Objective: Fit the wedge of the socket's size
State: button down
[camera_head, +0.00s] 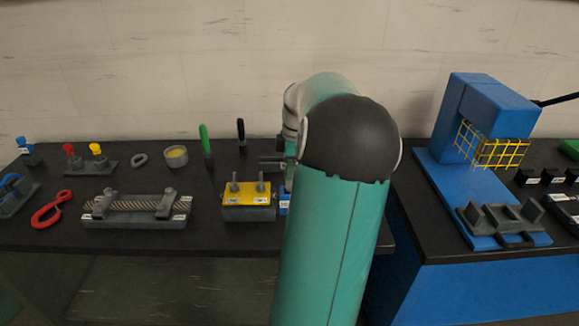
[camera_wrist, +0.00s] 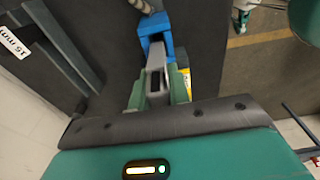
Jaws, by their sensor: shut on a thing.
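In the wrist view my gripper (camera_wrist: 157,88) is shut on a grey slotted piece (camera_wrist: 157,68), between its green fingers. A blue forked part (camera_wrist: 155,36) is at the far end of that piece; I cannot tell whether they are joined or only touching. In the head view my arm hides most of my gripper (camera_head: 275,163), which is just behind and right of a yellow-topped block (camera_head: 248,200) with two upright pins. A small blue part (camera_head: 285,199) with a white label shows beside that block, partly hidden by my arm. I cannot pick out the wedge or socket by size.
A rope fixture (camera_head: 135,208), a red hook (camera_head: 50,209), a grey ring (camera_head: 139,159) and a cup (camera_head: 176,156) are on the left bench. A blue press with a yellow guard (camera_head: 492,148) stands on the right bench, beside black blocks (camera_head: 526,177).

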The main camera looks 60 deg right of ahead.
aim_at(289, 190)
jog(key=shift+f, duration=2.6)
dwell(0.6)
jog(key=c, duration=1.2)
grip_release()
jog(key=shift+c, duration=0.2)
jog(key=shift+f, duration=0.1)
jog(key=r, duration=0.4)
jog(key=s+r, duration=0.1)
jog(key=r, duration=0.9)
jog(key=shift+s+d, duration=0.25)
jog(key=shift+d, duration=0.15)
